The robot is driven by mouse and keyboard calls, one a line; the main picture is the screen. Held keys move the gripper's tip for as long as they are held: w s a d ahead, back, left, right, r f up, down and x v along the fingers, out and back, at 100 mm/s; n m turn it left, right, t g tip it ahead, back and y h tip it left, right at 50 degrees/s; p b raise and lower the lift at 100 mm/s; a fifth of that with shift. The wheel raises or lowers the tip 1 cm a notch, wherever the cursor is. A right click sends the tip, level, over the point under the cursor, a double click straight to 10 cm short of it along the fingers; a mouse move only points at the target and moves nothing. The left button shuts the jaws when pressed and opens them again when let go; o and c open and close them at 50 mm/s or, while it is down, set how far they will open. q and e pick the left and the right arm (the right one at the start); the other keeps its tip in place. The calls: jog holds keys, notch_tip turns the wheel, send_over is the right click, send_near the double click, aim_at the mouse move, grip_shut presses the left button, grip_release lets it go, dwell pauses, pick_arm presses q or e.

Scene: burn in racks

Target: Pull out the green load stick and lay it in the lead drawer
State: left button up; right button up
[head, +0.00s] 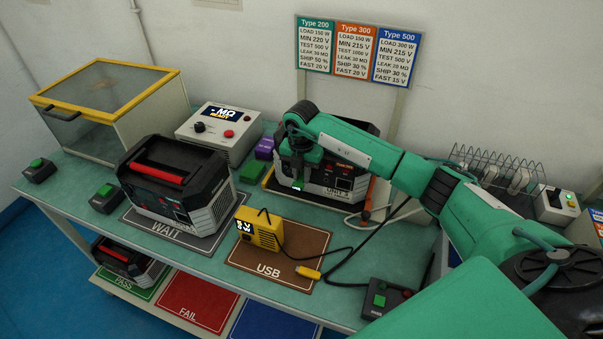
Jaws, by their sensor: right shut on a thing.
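My right gripper (297,184) is at the front of a black and grey power unit (343,180) at the back of the bench. It points down and is shut on a small green piece, which I take to be the green load stick (297,188). The stick is mostly hidden by the fingers, and I cannot tell whether it is still in the unit's socket. My arm covers much of the unit's top. I cannot make out the lead drawer. My left gripper is not in view.
Another unit with a red handle (158,173) stands on the WAIT mat (170,232). A yellow USB meter (261,230) stands on the USB mat (300,272), its cable running right. A green block (253,172) and purple block (264,149) lie left of my gripper. A wire rack (495,165) stands right.

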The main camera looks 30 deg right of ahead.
aim_at(297, 185)
grip_shut()
jog(key=shift+s+a+p, duration=0.4)
jog(key=shift+s+a, duration=0.15)
jog(key=shift+a, duration=0.05)
dwell(1.1)
jog(key=shift+s+a, duration=0.5)
jog(key=shift+a, duration=0.05)
